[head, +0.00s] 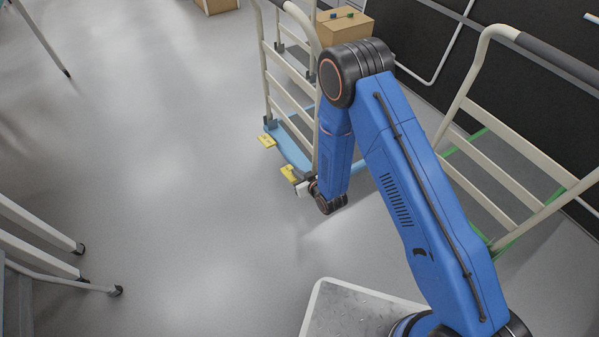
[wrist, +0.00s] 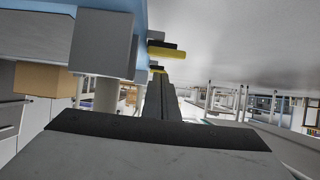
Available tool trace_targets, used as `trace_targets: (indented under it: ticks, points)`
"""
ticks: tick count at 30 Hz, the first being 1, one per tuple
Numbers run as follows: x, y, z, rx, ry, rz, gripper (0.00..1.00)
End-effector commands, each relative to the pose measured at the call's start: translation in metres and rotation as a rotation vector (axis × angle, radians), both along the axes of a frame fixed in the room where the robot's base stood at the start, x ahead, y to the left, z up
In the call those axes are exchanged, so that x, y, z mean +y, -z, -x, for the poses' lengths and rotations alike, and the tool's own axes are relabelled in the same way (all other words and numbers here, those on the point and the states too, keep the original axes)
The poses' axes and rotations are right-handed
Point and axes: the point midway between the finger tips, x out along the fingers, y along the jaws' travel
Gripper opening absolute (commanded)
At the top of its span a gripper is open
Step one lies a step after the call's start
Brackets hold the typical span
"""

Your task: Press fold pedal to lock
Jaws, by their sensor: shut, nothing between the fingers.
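Two yellow pedals stick out from the end of a blue-decked cart (head: 289,150) in the head view. The far pedal (head: 266,141) is clear of my arm, and the near pedal (head: 288,174) is right beside my gripper (head: 302,188). In the wrist view, which looks upside down, my gripper's dark fingers (wrist: 163,92) are together and empty. Yellow-edged dark pedals (wrist: 166,52) show just beyond the fingertips. I cannot tell whether the fingers touch a pedal. Which pedal is the fold pedal is not readable.
The cart's cream rail frame (head: 268,70) stands upright beside my arm. A cardboard box (head: 345,27) is behind it. A second cart with a green edge (head: 505,238) and cream handle stands to the right. Table legs (head: 60,275) are at lower left. The floor left of the pedals is clear.

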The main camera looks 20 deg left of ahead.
Motion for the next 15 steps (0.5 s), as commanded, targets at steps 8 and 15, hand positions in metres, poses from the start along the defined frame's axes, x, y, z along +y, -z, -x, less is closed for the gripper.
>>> trace_targets:
  ticks: [8,15]
  points:
    - [-0.003,0.018,0.003,-0.001,0.0,-0.001,0.0]
    - [-0.003,0.02,0.003,-0.001,0.0,-0.001,0.0]
